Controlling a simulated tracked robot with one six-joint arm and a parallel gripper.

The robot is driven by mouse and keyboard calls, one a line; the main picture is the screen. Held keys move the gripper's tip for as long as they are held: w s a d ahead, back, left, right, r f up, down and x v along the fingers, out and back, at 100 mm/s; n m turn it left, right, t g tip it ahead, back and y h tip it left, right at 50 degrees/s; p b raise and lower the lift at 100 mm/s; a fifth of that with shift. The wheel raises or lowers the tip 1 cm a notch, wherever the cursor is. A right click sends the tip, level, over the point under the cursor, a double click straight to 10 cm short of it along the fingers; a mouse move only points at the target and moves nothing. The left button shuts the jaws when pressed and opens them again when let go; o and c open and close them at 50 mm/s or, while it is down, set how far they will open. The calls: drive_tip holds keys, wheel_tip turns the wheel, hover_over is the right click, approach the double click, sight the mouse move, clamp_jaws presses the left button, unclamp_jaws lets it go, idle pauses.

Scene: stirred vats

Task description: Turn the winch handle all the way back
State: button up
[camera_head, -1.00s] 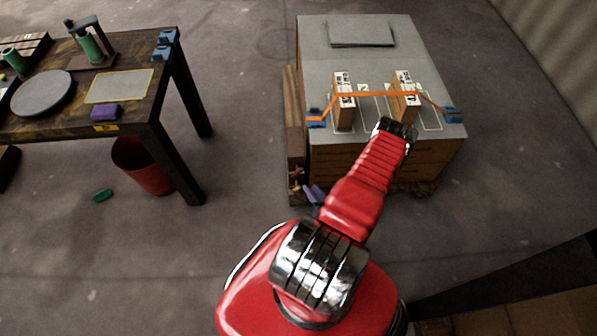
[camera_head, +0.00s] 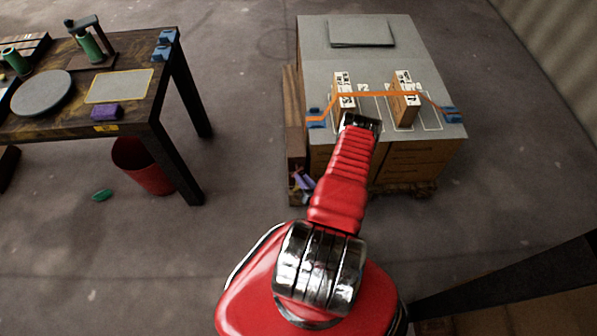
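I cannot make out the winch handle for certain. A small purple piece (camera_head: 303,184) shows low at the left front corner of the grey-topped crate (camera_head: 430,60), just left of my red arm; it is too small to tell what it is. An orange strap (camera_head: 375,94) runs over two upright cartons, the left carton (camera_head: 343,88) and the right carton (camera_head: 404,106). It ends at a left blue fitting (camera_head: 315,117) and a right blue fitting (camera_head: 452,115). My arm reaches to the crate's front edge. My gripper's fingers are hidden behind it.
A dark wooden table (camera_head: 130,128) stands at the left with a grey disc (camera_head: 41,93), a purple block (camera_head: 106,111) and a green cylinder on it. A red bin (camera_head: 146,168) is beneath. The floor between table and crate is clear.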

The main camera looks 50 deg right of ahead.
sight(299, 171)
drive_tip(key=x, duration=0.5)
drive_tip(key=shift+w+d+f, duration=0.1)
drive_tip(key=shift+w, duration=0.2)
drive_tip(key=shift+c, duration=0.6)
clamp_jaws()
drive_tip(key=shift+d, duration=0.25)
drive_tip(key=shift+a, duration=0.15)
